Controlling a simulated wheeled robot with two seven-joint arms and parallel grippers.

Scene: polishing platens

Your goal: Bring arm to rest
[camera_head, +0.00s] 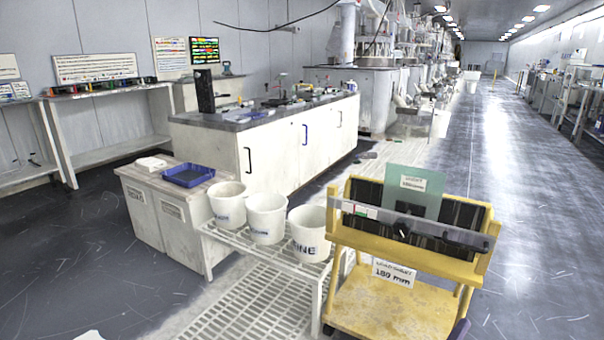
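Neither my left nor my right gripper shows in the head view, and no arm of mine can be made out. A yellow cart (400,305) stands at the front right with a sign reading 180 mm. A greenish plate (412,180) with a label stands upright in the dark rack on the cart. A grey bar (372,210) runs across the front of the rack, with dark parts on it.
Three white buckets stand on a white slatted rack (262,305) left of the cart. A blue tray (188,175) lies on a low cabinet (150,210). A long white counter (285,135) is behind. Open floor (540,240) lies to the right.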

